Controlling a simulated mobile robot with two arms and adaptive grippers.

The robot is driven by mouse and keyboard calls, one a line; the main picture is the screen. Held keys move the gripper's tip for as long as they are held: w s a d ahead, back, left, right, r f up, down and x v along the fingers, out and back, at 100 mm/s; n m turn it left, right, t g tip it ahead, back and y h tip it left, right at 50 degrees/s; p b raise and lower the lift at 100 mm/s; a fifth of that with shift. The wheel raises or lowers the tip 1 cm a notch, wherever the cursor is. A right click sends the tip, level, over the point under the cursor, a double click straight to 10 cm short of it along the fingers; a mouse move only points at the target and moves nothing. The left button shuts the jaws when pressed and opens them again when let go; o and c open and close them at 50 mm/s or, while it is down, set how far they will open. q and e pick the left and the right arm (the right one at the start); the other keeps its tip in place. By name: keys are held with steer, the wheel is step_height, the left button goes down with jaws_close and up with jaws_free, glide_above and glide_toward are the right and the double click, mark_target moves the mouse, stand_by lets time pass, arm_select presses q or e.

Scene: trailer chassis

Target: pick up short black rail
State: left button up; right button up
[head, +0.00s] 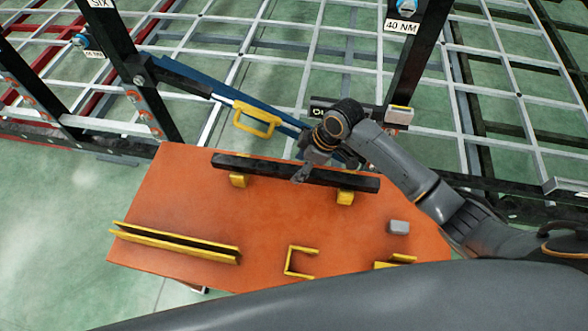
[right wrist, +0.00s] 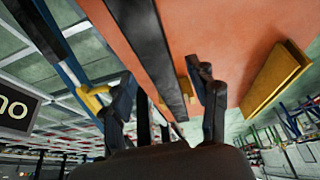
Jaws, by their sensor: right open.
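The short black rail (head: 240,164) lies across two yellow supports on the orange table, near its back edge. It also shows in the right wrist view (right wrist: 150,45), running up between the two fingers. In the right wrist view the right gripper (right wrist: 165,80) is open, with one finger on each side of the rail. I cannot tell whether the fingers touch it. My left gripper is not in view.
The orange table (head: 190,200) also bears a long yellow channel (head: 175,243), a yellow bracket (head: 290,262) and a small grey block (head: 398,227). A yellow handle (head: 256,120) on a blue bar is behind the table. Black posts and the chassis grid stand beyond.

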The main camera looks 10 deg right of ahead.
steer(key=shift+x, duration=1.1)
steer(key=shift+a+f, duration=0.15)
steer(key=shift+f, duration=0.1)
jaws_close()
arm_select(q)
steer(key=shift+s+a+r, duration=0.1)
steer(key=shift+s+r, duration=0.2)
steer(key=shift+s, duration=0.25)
arm_select(e)
steer(key=shift+w, duration=0.1)
